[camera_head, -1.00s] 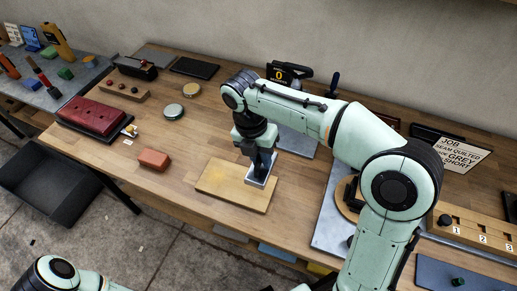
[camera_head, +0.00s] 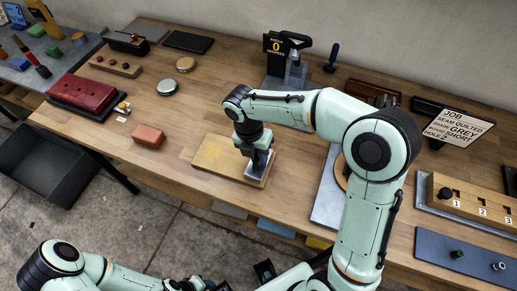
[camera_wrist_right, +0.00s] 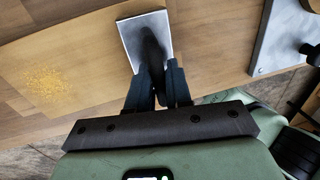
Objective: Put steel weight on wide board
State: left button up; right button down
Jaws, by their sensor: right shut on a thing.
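The steel weight (camera_head: 256,171) is a grey square block with a dark upper part. My right gripper (camera_head: 254,147) is shut on it from above. The wide board (camera_head: 216,156), a flat yellowish wooden panel, lies on the bench, and the weight is over its right end near the front edge. I cannot tell whether the weight touches the board. In the right wrist view, the weight (camera_wrist_right: 133,32) is between my right fingers (camera_wrist_right: 157,82), and the board (camera_wrist_right: 85,55) spreads left of it with a yellow grainy patch. My left arm shows at the bottom left; its fingers are unclear.
A red-brown brick (camera_head: 148,136) lies left of the board. Two round tins (camera_head: 166,87) and a dark red case (camera_head: 88,95) lie farther left. A dark press-like stand with a 0 sign (camera_head: 285,60) is behind. A grey metal plate (camera_head: 326,208) lies right of the board.

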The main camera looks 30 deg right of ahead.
dwell(0.4)
jog(key=c, duration=1)
grip_release()
jog(key=shift+f, duration=0.15)
jog(key=shift+c, duration=0.2)
pick_arm(q)
jog(key=w+r+p, duration=0.1)
jog(key=r+p, duration=0.1)
jog(key=r, duration=0.1)
jog(key=shift+w, duration=0.4)
pick_arm(e)
notch_tip(320, 180, up, 12)
jog(key=w+a, duration=0.1)
jog(key=shift+w+a, duration=0.25)
jog(key=shift+w, duration=0.15)
